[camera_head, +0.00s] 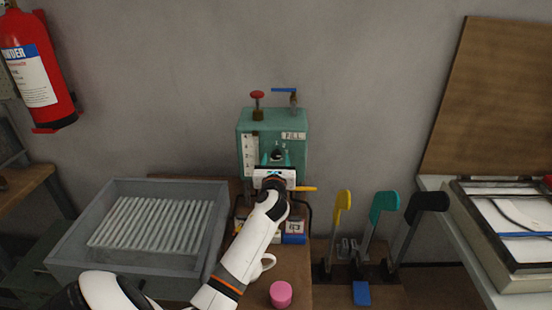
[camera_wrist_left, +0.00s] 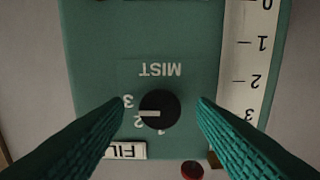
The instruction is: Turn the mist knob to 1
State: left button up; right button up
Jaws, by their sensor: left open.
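The mist knob (camera_wrist_left: 159,109) is a round black knob with a white pointer line, on the front of a green box (camera_head: 312,126). The left wrist view sees the panel upside down; the word MIST shows above the knob there. The pointer lies level toward the picture's left, between the marks 3 and 2. My left gripper (camera_head: 277,164) is in front of the box. Its green ribbed fingers are open on both sides of the knob, apart from it in the picture. My right gripper is out of view.
A scale (camera_wrist_left: 251,60) runs beside the knob. A red valve (camera_head: 257,95) and blue lever (camera_head: 284,90) top the box.

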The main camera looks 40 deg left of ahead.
pick_arm(q)
jog(key=shift+w+a, duration=0.3)
jog(key=shift+w, duration=0.05)
jog(key=shift+w+a, duration=0.2)
jog(key=shift+c, duration=1)
jog(key=c, duration=0.8)
jog(key=shift+o, duration=0.2)
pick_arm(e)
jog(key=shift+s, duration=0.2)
